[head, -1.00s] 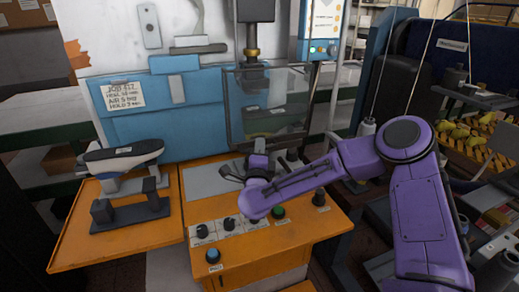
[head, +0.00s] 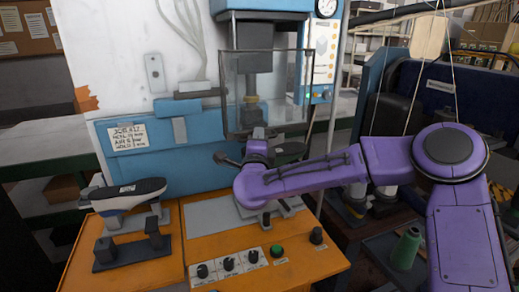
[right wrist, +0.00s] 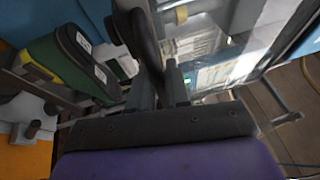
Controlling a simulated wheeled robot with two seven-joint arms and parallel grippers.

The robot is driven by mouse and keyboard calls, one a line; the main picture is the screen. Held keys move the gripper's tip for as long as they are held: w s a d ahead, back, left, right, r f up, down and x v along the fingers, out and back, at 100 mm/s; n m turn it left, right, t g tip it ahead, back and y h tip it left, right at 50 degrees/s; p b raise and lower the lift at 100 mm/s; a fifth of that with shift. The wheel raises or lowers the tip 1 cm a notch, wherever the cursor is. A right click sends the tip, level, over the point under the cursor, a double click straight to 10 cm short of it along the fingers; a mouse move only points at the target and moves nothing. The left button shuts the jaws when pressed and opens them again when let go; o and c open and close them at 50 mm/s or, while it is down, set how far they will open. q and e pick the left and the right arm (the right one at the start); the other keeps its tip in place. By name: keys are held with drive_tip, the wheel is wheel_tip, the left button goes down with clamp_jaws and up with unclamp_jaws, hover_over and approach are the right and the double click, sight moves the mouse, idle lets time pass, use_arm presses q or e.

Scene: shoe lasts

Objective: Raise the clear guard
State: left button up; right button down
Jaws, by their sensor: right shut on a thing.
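The clear guard (head: 292,82) is a see-through panel in a thin dark frame, in front of the press head of the blue and white machine. My right gripper (head: 257,147) is at the guard's lower edge, below the press head. In the right wrist view, its jaws (right wrist: 160,92) are shut on a dark rounded handle (right wrist: 147,38) beside the clear guard (right wrist: 240,50). A dark green last (right wrist: 72,58) sits to the left of the jaws. In the head view, my right forearm partly hides that last. My left gripper is not in view.
An orange bench (head: 240,262) with knobs and a green button (head: 277,251) lies below my forearm. A dark-topped last (head: 128,190) stands on a holder at the left. A green thread cone (head: 405,250) stands at the right, below my arm.

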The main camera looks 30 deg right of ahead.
drive_tip(key=shift+r, duration=0.7)
drive_tip(key=c, duration=1.2)
unclamp_jaws()
drive_tip(key=shift+o, duration=0.2)
drive_tip(key=b+v, duration=0.4)
drive_tip(key=v, duration=0.6)
drive_tip(key=shift+s, duration=0.25)
